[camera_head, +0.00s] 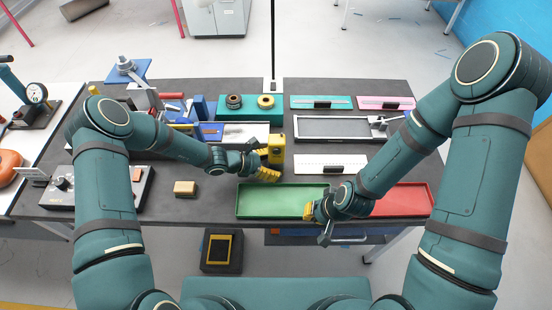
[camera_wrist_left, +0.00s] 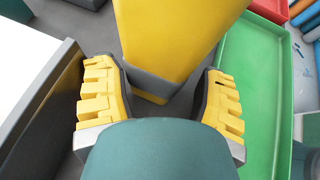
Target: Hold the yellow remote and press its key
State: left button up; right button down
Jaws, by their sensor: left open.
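The yellow remote (camera_head: 276,149) stands roughly upright near the middle of the dark table. In the left wrist view the remote (camera_wrist_left: 175,40) is large, with a grey band around its lower end. My left gripper (camera_head: 264,168) is open at the remote, and in its wrist view the fingers (camera_wrist_left: 162,85) lie on either side of the remote's lower part. Gaps show, so it is not clamped. The remote's key cannot be made out. My right gripper (camera_head: 311,211) hangs over the green tray's right end, apart from the remote; its opening is unclear.
The green tray (camera_head: 262,201) and red tray (camera_head: 414,199) lie along the front edge. A tan block (camera_head: 185,188) sits left of the green tray. A white ruled board (camera_head: 318,160) lies right of the remote. A teal block with round parts (camera_head: 250,112) stands behind.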

pick_arm(q)
jog(key=shift+w+d, duration=0.1)
jog(key=shift+d, duration=0.15)
jog(key=c, duration=0.5)
jog(key=shift+w+d+f, duration=0.15)
jog(key=shift+c, duration=1)
